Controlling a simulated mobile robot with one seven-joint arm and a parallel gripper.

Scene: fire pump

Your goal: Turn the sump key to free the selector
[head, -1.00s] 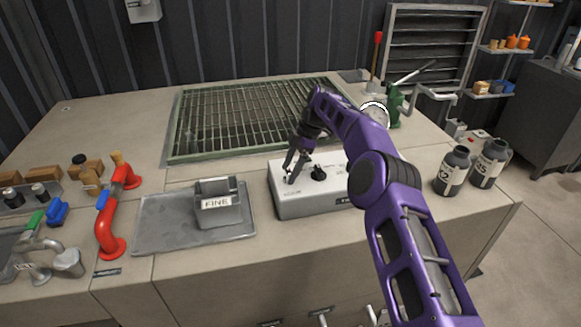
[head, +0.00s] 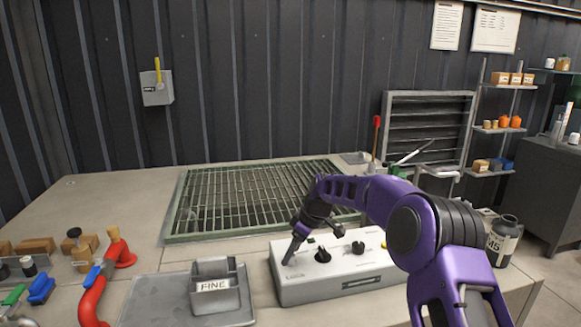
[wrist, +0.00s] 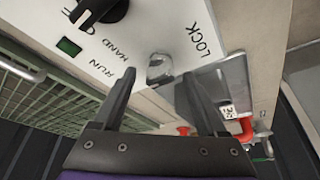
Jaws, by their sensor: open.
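A pale grey control box (head: 335,282) stands on the bench top at the front edge. In the wrist view a silvery round lock piece (wrist: 160,68), which looks like the sump key, sits beside the printed word LOCK. A black selector knob (wrist: 98,10) is near the words HAND and RUN, partly cut off by the frame; in the head view it is on the box's top (head: 322,255). My gripper (wrist: 158,77) is open, its fingers on either side of the silvery piece in the picture; contact cannot be told. In the head view my gripper hides that piece.
A second black knob (head: 358,247) and a small green light (wrist: 68,47) are on the box. A metal holder marked FINE (head: 214,292) stands left of it, with a red pipe (head: 92,300) further left. A green-framed grating (head: 250,200) lies behind.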

